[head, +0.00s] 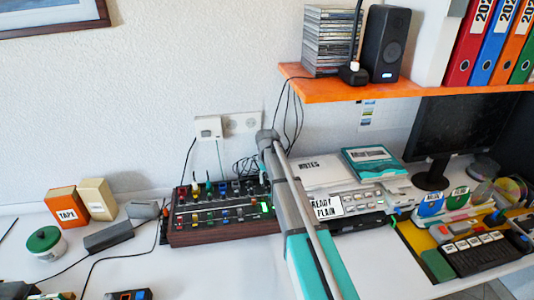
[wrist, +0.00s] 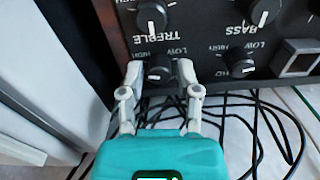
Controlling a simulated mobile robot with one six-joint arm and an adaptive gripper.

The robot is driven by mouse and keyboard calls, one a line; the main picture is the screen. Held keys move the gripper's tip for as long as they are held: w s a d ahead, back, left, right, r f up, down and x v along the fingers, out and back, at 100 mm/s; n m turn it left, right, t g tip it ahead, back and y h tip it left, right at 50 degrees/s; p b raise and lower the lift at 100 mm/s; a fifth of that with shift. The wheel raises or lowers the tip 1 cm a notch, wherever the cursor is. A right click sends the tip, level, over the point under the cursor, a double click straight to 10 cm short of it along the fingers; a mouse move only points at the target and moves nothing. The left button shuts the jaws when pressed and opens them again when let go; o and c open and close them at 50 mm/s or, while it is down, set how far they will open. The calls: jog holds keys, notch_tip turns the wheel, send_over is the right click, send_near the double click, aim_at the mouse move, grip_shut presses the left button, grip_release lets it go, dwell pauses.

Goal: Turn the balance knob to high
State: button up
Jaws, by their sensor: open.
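In the wrist view, a black front panel (wrist: 200,45) carries several round black knobs with white pointer marks. The fingers of my gripper (wrist: 159,68) are open, one on each side of the lower left knob (wrist: 158,74). I cannot tell whether they touch it. LOW shows above this knob; its name is not readable, so I cannot confirm it is the balance knob. Its pointer direction is unclear. The knob marked TREBLE (wrist: 152,18) is above it, and the one marked BASS (wrist: 262,12) is at the upper right. In the head view my gripper is not distinguishable.
Another knob (wrist: 239,65) sits close right of my gripper, with a square button (wrist: 297,62) beyond it. Loose black cables (wrist: 262,118) lie below the panel. In the head view, a wood-sided mixer (head: 205,238) stands left of my arm and an orange shelf (head: 320,92) hangs above.

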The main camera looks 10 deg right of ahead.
jog(key=n, duration=0.6)
notch_tip(320, 180, up, 14)
jog(key=p, duration=1.3)
jog(key=shift+n+p, duration=0.3)
jog(key=shift+p, duration=0.1)
jog(key=shift+f, duration=0.1)
jog(key=s+m, duration=0.5)
jog(key=s, duration=2.4)
jog(key=shift+s+m, duration=0.3)
jog(key=shift+m, duration=0.1)
